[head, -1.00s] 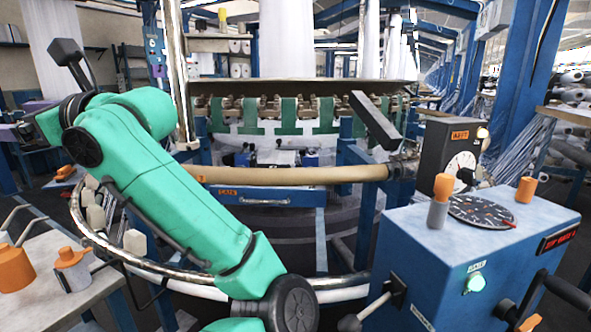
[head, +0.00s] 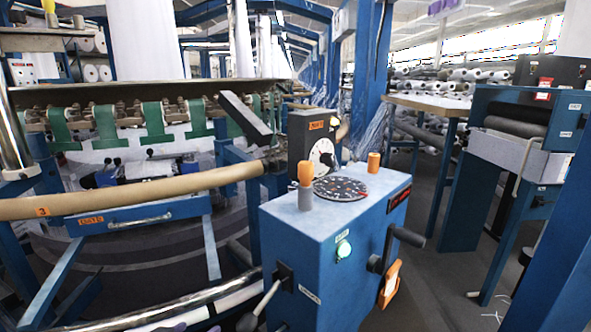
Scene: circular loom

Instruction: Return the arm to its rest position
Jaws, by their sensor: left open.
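Neither of my grippers shows in the head view, and no part of my arms can be made out. The view holds the circular loom at the left, with green straps (head: 153,122) along its rim and a tan roller (head: 130,191) across its front. The blue control cabinet (head: 325,243) stands in the middle, with a black round dial plate (head: 341,188), a grey gauge box (head: 312,146) and two orange-topped knobs on it.
A black crank (head: 402,236) and an orange-handled part (head: 389,284) stick out at the cabinet's right. A lever (head: 268,297) stands out from its front. A curved chrome rail (head: 150,308) runs along the lower left. Open floor (head: 435,290) lies right of the cabinet.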

